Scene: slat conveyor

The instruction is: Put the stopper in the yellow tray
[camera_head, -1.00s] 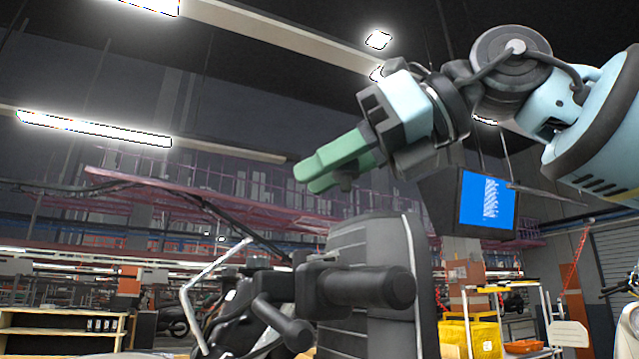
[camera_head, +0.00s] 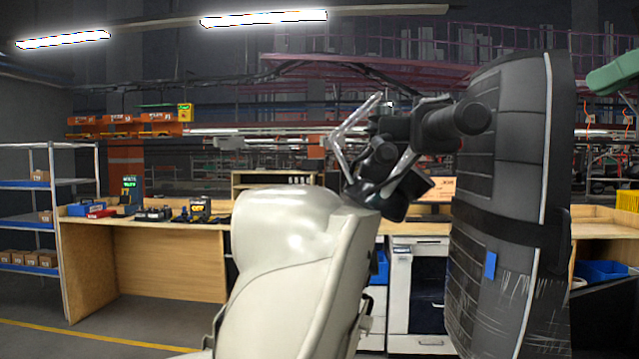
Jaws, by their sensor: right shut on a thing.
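My right gripper (camera_head: 612,78) shows at the upper right edge, with its green fingers cut off by the frame. It is raised in the air, to the right of a tall dark padded panel. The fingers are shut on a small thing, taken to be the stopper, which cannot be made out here. A yellow slatted container (camera_head: 627,201) shows in part at the right edge, well below the gripper; I cannot tell if it is the yellow tray. My left gripper is not in view.
The tall dark panel (camera_head: 508,180) and a cream rounded shell (camera_head: 290,245) stand close in front, with dark handles (camera_head: 460,122) between them. A wooden bench (camera_head: 150,262) with tools and a blue-edged shelf rack (camera_head: 45,182) stand behind at left. A blue bin (camera_head: 600,271) is at right.

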